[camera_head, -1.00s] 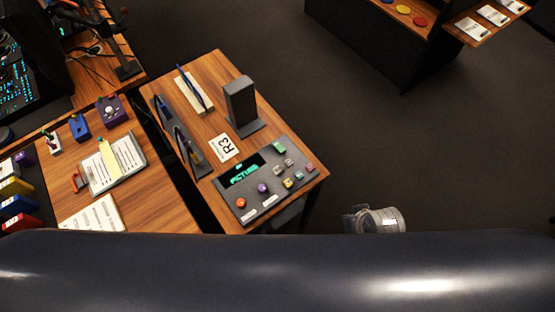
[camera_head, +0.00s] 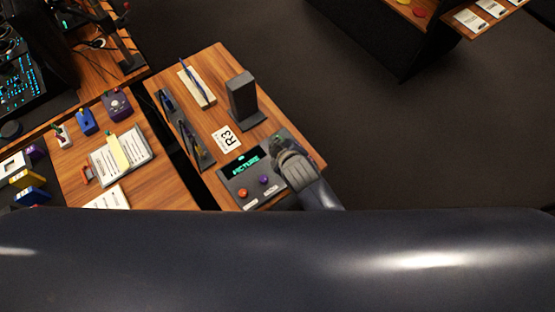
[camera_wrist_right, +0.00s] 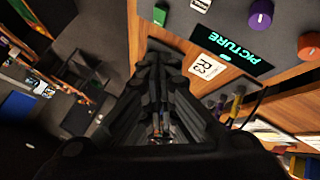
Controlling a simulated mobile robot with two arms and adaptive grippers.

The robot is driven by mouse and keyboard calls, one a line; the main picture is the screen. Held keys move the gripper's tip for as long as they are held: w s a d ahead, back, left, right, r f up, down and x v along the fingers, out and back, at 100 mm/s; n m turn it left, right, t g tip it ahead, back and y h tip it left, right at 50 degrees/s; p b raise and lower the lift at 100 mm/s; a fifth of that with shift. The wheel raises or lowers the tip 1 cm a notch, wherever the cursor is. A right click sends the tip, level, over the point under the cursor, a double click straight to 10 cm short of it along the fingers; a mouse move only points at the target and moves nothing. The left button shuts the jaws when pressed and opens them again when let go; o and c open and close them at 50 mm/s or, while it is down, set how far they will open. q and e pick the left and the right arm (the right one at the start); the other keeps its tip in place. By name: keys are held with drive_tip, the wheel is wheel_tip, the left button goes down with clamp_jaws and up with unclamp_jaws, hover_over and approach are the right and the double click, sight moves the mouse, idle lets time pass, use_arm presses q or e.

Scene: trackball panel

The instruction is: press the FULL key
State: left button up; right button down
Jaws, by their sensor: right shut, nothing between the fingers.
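The control panel (camera_head: 228,188) is a dark grey plate with a lit display (camera_head: 244,166) reading PICTURE, an orange-red knob (camera_head: 242,193) and a purple knob (camera_head: 263,179). My right gripper (camera_head: 278,146) is shut and empty, over the panel's right part, hiding most keys in the head view. In the wrist view its fingertips (camera_wrist_right: 155,52) point to the panel's edge, close to a green key (camera_wrist_right: 160,14). A pale key (camera_wrist_right: 200,4) also shows there. No key label is legible, so I cannot tell which is FULL. Contact with the panel is unclear. My left gripper is out of view.
A dark upright block (camera_head: 242,97) stands behind the panel on the wooden table (camera_head: 215,65). An R3 card (camera_head: 227,138) lies nearby, with a rack (camera_head: 185,130) to its left. A second desk with a clipboard (camera_head: 122,155) is further left. Open floor lies right.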

drive_tip(key=shift+w+a+f+n, duration=0.1)
drive_tip(key=shift+w+a+n, duration=0.1)
drive_tip(key=shift+a, duration=0.15)
drive_tip(key=shift+w+a+n, duration=0.1)
drive_tip(key=shift+a+n, duration=0.1)
drive_tip(key=shift+a, duration=0.1)
drive_tip(key=shift+f, duration=0.1)
wheel_tip(320, 180, down, 8)
drive_tip(key=b, duration=0.5)
drive_tip(key=shift+f, duration=0.3)
drive_tip(key=shift+f, duration=0.1)
idle(0.8)
drive_tip(key=shift+f+b, duration=0.3)
drive_tip(key=shift+b, duration=0.05)
